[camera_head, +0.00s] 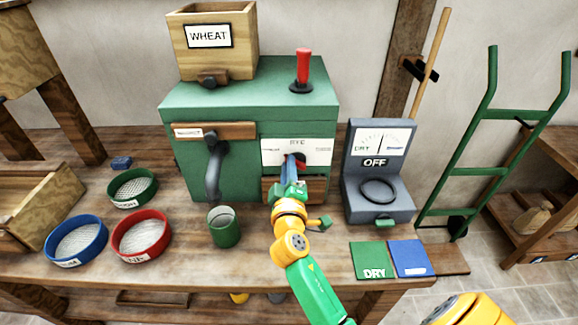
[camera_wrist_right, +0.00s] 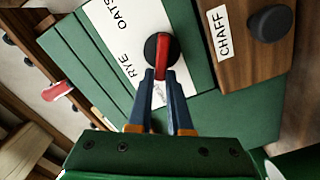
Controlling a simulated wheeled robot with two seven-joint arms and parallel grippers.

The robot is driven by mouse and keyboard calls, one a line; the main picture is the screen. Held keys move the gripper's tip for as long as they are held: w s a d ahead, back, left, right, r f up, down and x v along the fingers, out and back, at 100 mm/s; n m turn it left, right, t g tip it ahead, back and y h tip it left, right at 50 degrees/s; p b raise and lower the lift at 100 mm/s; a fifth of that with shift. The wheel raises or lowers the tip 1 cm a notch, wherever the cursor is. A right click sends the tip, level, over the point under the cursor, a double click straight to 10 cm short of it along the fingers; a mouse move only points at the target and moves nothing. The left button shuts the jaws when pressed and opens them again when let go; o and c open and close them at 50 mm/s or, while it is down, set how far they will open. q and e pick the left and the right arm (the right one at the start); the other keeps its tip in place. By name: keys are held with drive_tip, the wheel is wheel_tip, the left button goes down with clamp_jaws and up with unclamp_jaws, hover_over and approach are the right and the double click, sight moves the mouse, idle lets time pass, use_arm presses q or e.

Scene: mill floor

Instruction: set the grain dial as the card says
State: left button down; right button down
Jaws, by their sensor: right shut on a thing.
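The grain dial (camera_head: 299,158) is a black knob with a red handle on a white plate (camera_head: 318,152) on the front of the green mill. In the right wrist view the dial (camera_wrist_right: 151,48) has its red handle between my fingers. The plate there reads RYE and OATS; another marking by the fingers is partly hidden. My right gripper (camera_head: 290,172) is shut on the red handle; its blue fingers show in the right wrist view (camera_wrist_right: 160,80). A card (camera_head: 209,36) reading WHEAT is on the wooden hopper above the mill. My left gripper is not in view.
A red lever (camera_head: 303,68) stands on the mill top. A dark crank handle (camera_head: 213,168) and a green cup (camera_head: 223,228) are left of my arm. A grey meter (camera_head: 377,185) reading OFF stands right. Sieves (camera_head: 141,236) lie left. A CHAFF drawer (camera_wrist_right: 245,70) adjoins the dial plate.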

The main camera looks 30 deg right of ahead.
idle(0.5)
drive_tip(key=c, duration=0.8)
unclamp_jaws()
drive_tip(key=shift+w+d, duration=0.1)
drive_tip(key=shift+c, duration=0.2)
drive_tip(key=b+v, duration=0.1)
drive_tip(key=v, duration=0.6)
drive_tip(key=shift+b, duration=0.4)
